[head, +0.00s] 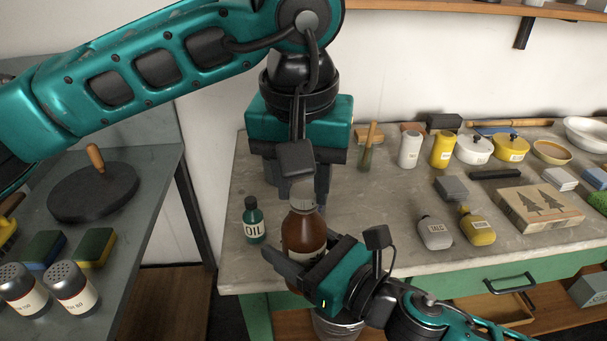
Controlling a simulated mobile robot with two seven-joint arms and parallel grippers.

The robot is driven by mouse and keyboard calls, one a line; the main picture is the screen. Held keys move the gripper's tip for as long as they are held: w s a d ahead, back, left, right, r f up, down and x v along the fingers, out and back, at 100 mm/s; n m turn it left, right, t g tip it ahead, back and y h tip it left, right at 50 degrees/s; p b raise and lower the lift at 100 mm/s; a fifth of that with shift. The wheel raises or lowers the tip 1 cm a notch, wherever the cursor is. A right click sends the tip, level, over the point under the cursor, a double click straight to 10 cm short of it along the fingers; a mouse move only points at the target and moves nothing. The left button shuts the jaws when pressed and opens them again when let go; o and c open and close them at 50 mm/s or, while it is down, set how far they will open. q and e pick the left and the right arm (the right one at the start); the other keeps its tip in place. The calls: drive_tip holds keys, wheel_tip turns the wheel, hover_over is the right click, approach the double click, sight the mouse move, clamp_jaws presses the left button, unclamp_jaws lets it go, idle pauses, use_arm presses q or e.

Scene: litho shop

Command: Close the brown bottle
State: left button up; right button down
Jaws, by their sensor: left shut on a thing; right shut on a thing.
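A light grey cap (302,196) is at the top of the bottle's neck. My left gripper (302,180) points straight down from above and is shut on the cap. The cap looks in line with the neck, but the fingers partly hide it, and I cannot tell whether it is seated.
A green oil bottle (254,221) stands just left of the brown bottle. A grey bottle (434,232), a yellow bottle (477,227) and a wooden block with tree shapes (539,208) lie to the right. A metal bucket (337,326) is below the table's front edge.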

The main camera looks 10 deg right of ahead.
use_arm(q)
drive_tip(key=m, duration=0.6)
drive_tip(key=shift+w+a+g+h, duration=0.1)
drive_tip(key=shift+a+g+h, duration=0.05)
drive_tip(key=shift+g+h, duration=0.15)
drive_tip(key=m, duration=0.4)
drive_tip(key=shift+w, duration=0.1)
drive_tip(key=o, duration=1.1)
drive_tip(key=shift+c, duration=0.2)
drive_tip(key=shift+r, duration=0.1)
drive_tip(key=shift+r, duration=2.15)
drive_tip(key=shift+c, duration=0.3)
